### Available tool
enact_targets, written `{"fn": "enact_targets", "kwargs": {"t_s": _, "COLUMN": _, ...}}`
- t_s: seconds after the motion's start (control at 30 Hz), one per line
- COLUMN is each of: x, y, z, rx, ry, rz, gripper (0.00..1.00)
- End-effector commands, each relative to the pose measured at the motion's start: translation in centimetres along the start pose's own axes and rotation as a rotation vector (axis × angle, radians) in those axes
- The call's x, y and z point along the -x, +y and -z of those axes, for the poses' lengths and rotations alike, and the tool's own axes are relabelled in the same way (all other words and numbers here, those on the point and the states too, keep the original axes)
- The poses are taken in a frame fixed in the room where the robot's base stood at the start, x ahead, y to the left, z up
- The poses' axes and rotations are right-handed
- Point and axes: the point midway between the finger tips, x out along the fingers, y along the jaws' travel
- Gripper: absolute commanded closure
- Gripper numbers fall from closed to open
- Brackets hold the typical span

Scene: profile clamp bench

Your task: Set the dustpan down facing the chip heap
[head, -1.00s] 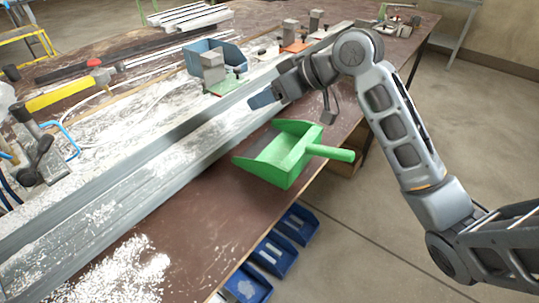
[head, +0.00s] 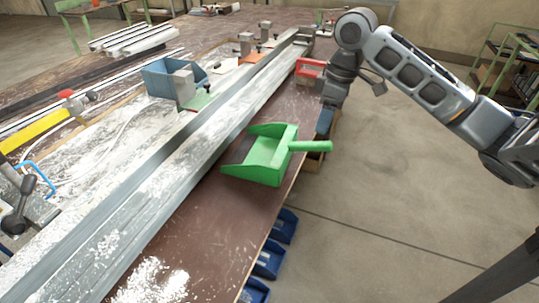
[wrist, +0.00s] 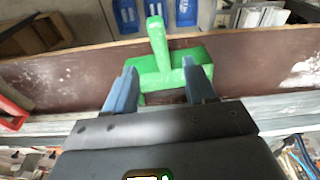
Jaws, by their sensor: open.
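The green dustpan (head: 262,158) lies on the brown bench top near its right edge. Its handle (head: 311,146) points right, out past the edge, and its open mouth faces left toward the metal profile. A white chip heap (head: 150,284) lies on the bench at the bottom of the head view. My gripper (head: 325,122) is beyond the dustpan, near the bench edge. In the wrist view my gripper (wrist: 160,90) is open, its blue fingers apart with the dustpan (wrist: 185,76) showing beyond them and its handle (wrist: 156,42) pointing up. I cannot tell any contact.
A long metal profile (head: 180,157) runs along the bench left of the dustpan. A grey-blue bin (head: 160,78) and several clamps stand beyond it. A red tray (head: 310,68) is near the far end. Blue bins (head: 270,258) sit below the bench edge.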

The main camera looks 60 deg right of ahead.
Motion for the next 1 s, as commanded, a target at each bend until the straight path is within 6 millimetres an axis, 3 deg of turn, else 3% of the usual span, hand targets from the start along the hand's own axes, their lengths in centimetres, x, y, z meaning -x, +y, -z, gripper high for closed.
{"fn": "enact_targets", "kwargs": {"t_s": 0.37, "x": -1.0, "y": 0.0, "z": 0.0, "rx": 0.0, "ry": 0.002, "rz": 0.0, "gripper": 0.45}}
{"fn": "enact_targets", "kwargs": {"t_s": 1.0, "x": -8.6, "y": 0.0, "z": 0.1, "rx": 0.0, "ry": 0.003, "rz": 0.0, "gripper": 0.45}}
